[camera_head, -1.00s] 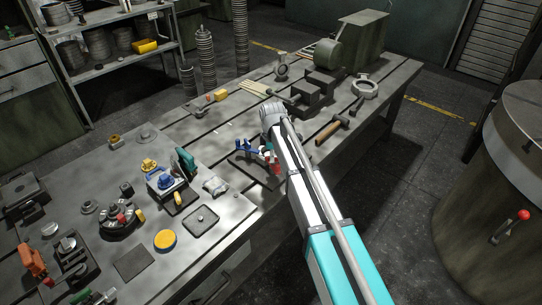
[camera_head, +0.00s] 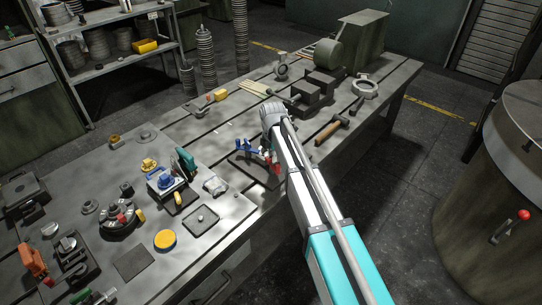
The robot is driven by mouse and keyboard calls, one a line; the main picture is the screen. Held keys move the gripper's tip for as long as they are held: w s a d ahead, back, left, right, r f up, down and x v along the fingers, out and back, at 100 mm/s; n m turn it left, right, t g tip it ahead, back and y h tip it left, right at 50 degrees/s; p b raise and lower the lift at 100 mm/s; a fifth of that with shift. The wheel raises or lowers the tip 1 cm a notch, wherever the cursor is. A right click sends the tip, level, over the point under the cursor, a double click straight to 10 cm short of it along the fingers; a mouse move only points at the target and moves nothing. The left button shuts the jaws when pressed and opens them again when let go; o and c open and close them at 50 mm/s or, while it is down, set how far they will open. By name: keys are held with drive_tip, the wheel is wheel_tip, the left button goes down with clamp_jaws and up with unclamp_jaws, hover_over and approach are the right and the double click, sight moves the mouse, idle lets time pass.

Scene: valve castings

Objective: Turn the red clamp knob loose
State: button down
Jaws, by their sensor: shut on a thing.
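My arm reaches in from the lower right, with its grey wrist above the bench. My gripper (camera_head: 268,153) points down beside the wrist, small and partly hidden by the arm. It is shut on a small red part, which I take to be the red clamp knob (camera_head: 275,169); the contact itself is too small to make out. A blue clamp piece (camera_head: 245,147) stands just left of the gripper, over a dark base plate (camera_head: 243,168) on the bench. The arm covers the right side of this fixture.
The workbench (camera_head: 225,125) holds a blue-topped fixture (camera_head: 166,183), a round fixture with a red part (camera_head: 121,218), a yellow disc (camera_head: 165,240) and a hammer (camera_head: 330,130). Dark blocks (camera_head: 312,95) stand behind the arm. A drum (camera_head: 510,180) stands at right, off the bench.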

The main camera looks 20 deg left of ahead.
drive_tip(key=shift+w, duration=0.25)
drive_tip(key=c, duration=0.7)
unclamp_jaws()
drive_tip(key=shift+s, duration=0.1)
